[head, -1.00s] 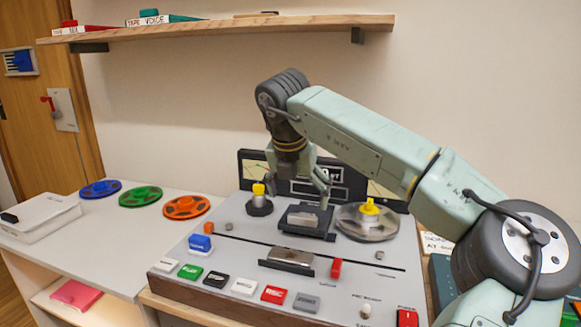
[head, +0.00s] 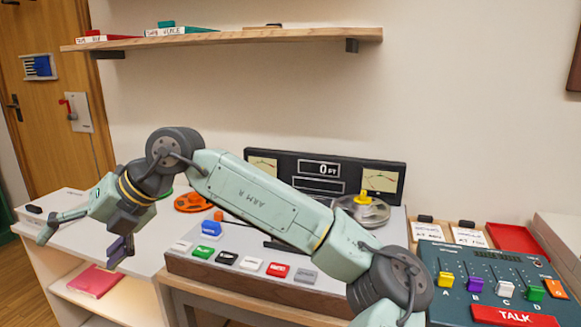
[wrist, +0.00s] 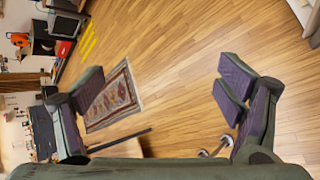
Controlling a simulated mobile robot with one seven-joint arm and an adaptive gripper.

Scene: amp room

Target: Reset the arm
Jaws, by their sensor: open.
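My gripper (head: 82,238) is at the left in the head view, in front of the grey side table. Its jaws are spread wide and hold nothing. My arm stretches leftward across the front of the tape machine (head: 215,270) and hides part of its top. In the wrist view my gripper (wrist: 155,105) shows its two fingers far apart, with wooden floor between and beyond them.
The side table (head: 60,207) holds an orange reel (head: 192,203) and a white box. A pink folder (head: 95,281) lies on its lower shelf. A mixer (head: 495,290) stands at right. A shelf (head: 230,37) hangs above. The wrist view shows a patterned rug (wrist: 110,98).

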